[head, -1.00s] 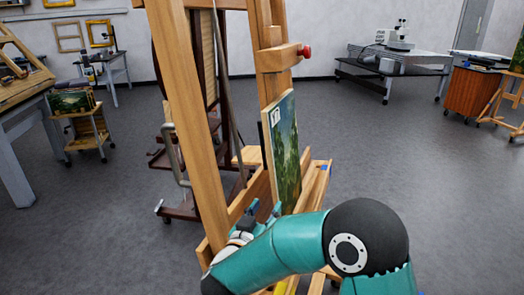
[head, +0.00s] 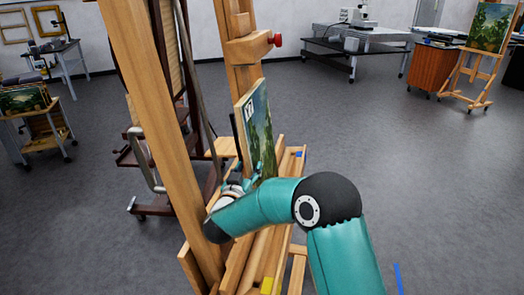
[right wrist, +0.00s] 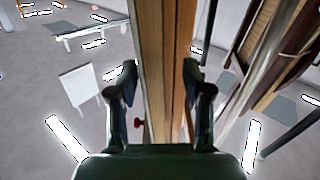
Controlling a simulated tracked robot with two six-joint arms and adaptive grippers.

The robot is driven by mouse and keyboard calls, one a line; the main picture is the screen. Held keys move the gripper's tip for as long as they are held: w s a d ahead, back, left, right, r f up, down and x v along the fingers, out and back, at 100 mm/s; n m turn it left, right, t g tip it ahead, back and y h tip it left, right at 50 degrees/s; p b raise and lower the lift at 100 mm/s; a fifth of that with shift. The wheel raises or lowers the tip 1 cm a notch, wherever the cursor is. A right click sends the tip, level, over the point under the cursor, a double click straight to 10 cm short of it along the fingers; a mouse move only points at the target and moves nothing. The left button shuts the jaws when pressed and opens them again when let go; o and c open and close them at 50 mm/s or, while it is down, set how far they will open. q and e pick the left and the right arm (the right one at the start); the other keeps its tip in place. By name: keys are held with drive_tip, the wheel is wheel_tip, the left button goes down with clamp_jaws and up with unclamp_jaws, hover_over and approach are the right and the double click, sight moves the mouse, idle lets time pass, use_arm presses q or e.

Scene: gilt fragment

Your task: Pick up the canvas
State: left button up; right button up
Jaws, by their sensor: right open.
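The canvas (head: 260,125), a landscape painting with a small white label in its upper corner, stands upright on the ledge of the wooden easel (head: 277,190) in the head view. My right gripper (head: 254,170) is at the canvas's lower near edge, with its fingers partly overlapping it in the picture. In the right wrist view the right gripper (right wrist: 160,92) is open, its two fingers apart on either side of upright wooden strips. I cannot tell there whether these are canvas or easel, or whether anything touches. My left gripper is out of view.
The easel's tall front post (head: 150,130) stands left of my right arm. A red knob (head: 277,39) sticks out above the canvas. A trolley (head: 45,130) with paintings is at left, another easel (head: 468,72) at far right. Open grey floor lies to the right.

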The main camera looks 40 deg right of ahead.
sight(255, 157)
drive_tip(key=p+x, duration=0.1)
drive_tip(key=x, duration=0.1)
drive_tip(key=p+x, duration=0.1)
drive_tip(key=x, duration=0.2)
drive_tip(key=shift+s+d+r, duration=0.15)
drive_tip(key=shift+d+r, duration=0.1)
drive_tip(key=shift+d, duration=0.15)
clamp_jaws()
drive_tip(key=shift+r, duration=0.1)
